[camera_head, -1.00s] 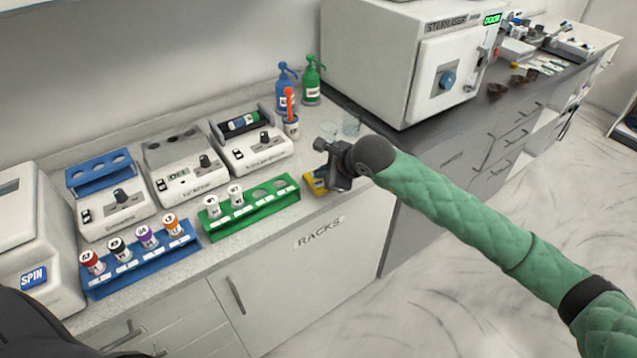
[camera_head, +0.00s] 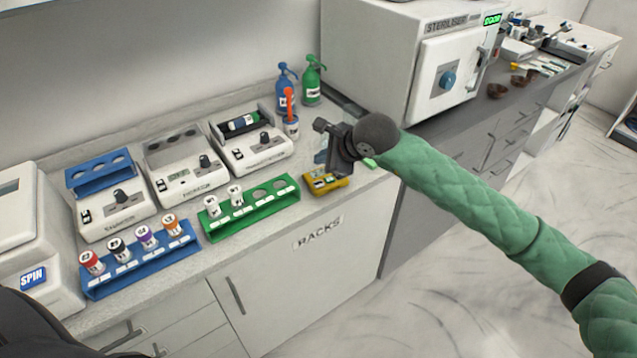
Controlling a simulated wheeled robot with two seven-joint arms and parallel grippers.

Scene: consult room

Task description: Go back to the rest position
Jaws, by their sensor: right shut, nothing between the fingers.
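My right gripper (camera_head: 322,157) shows at the end of my green-sleeved right arm, above the right end of the counter. It is shut and empty. Its dark wrist hides part of the counter behind it. A small yellow item (camera_head: 328,184) lies on the counter below the gripper, near the front edge, apart from it as far as I can tell. My left gripper is not in view.
A green rack (camera_head: 250,211) with two white-capped tubes and a blue rack (camera_head: 142,272) with several tubes stand along the counter front. Devices (camera_head: 186,167) stand behind them. Blue (camera_head: 287,84) and green (camera_head: 312,83) pump bottles and a steriliser (camera_head: 420,60) stand at the back right.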

